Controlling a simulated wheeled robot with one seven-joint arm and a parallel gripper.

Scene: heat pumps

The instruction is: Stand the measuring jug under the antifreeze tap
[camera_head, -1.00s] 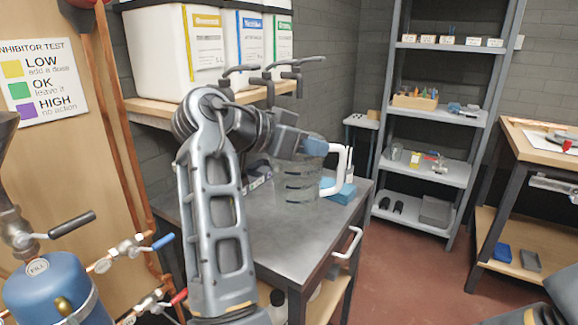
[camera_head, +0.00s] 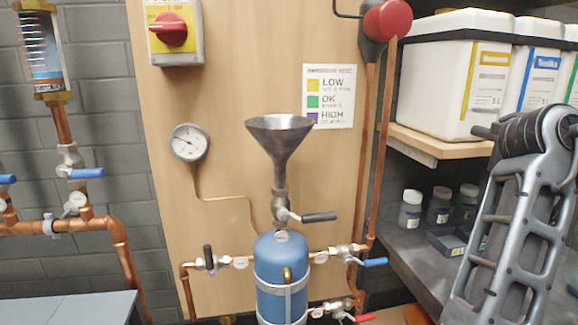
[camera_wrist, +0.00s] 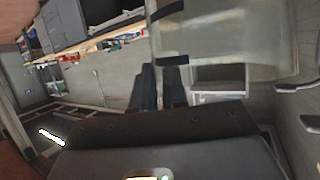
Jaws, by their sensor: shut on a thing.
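The clear measuring jug with dark bands fills the upper right of the wrist view (camera_wrist: 215,28). My gripper (camera_wrist: 159,84) is shut on it; the exact grip point is blurred. In the head view neither gripper nor jug shows, only part of my arm at the right. White drums with a yellow label (camera_head: 452,75), a blue label (camera_head: 532,65) and a cut-off third label stand on a wooden shelf at the upper right. I cannot read which drum is antifreeze. My arm covers most of the tap area below them.
A grey worktop (camera_head: 412,268) with small bottles (camera_head: 410,210) lies below the drum shelf (camera_head: 425,146). A blue vessel (camera_head: 282,270) with a funnel (camera_head: 281,135), copper pipes and valve levers stands centrally. A grey surface (camera_head: 70,308) is at lower left.

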